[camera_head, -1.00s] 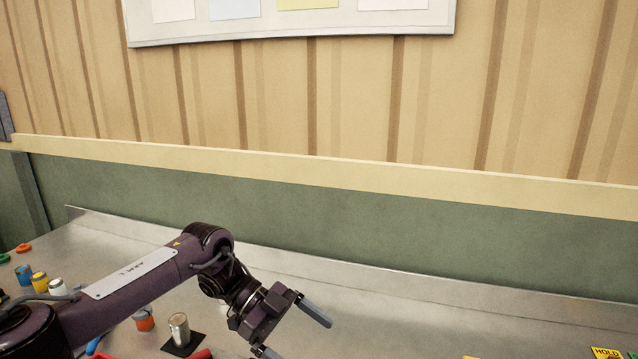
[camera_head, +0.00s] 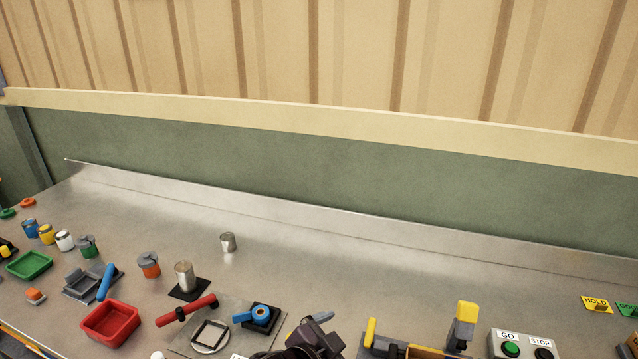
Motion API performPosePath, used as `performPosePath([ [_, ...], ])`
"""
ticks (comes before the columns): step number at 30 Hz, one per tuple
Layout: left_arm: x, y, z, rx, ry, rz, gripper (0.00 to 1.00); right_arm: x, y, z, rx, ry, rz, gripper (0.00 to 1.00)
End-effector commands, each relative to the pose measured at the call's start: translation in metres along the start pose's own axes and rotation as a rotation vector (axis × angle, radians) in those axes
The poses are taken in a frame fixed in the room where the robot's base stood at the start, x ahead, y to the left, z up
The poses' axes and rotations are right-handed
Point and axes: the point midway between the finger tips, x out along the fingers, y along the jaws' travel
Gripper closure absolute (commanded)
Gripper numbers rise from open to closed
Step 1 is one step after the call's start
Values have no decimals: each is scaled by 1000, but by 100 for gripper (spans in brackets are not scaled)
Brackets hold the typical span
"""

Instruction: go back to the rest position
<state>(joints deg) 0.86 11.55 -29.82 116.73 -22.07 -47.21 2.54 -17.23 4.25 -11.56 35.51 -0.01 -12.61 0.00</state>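Part of one of my arms, with a dark wrist and grey finger-like parts (camera_head: 314,328), shows at the bottom middle edge in the head view. It is probably my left gripper, low over the front of the bench and cut off by the frame. I cannot tell whether its fingers are open or shut. No held thing shows. My other gripper is out of view.
The metal bench (camera_head: 330,265) holds a red tray (camera_head: 110,324), a green tray (camera_head: 28,265), a fixture with a red handle (camera_head: 187,310), a can on a black pad (camera_head: 185,276) and another can (camera_head: 228,242). A GO/STOP box (camera_head: 522,345) stands at right. The back middle is clear.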

Motion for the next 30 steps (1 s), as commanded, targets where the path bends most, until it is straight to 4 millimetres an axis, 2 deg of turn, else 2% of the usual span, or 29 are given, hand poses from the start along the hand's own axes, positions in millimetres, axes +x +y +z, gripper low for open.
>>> performPosePath([
  [1,-21,-10,30,-105,-100,-54,2,0,1,0,0,0,1,64],
  [3,-49,-24,67,-223,-230,-117,2,0,3,0,-1,0,3,64],
  [6,-84,-30,107,-348,-375,-172,2,0,4,1,-2,-1,5,64],
  [12,-141,-28,159,-525,-579,-230,2,0,6,1,-2,-1,7,64],
  [21,-214,-11,207,-721,-812,-272,2,0,6,1,0,-1,8,64],
  [30,-153,5,284,-719,-832,-256,2,26,6,3,0,0,8,64],
])
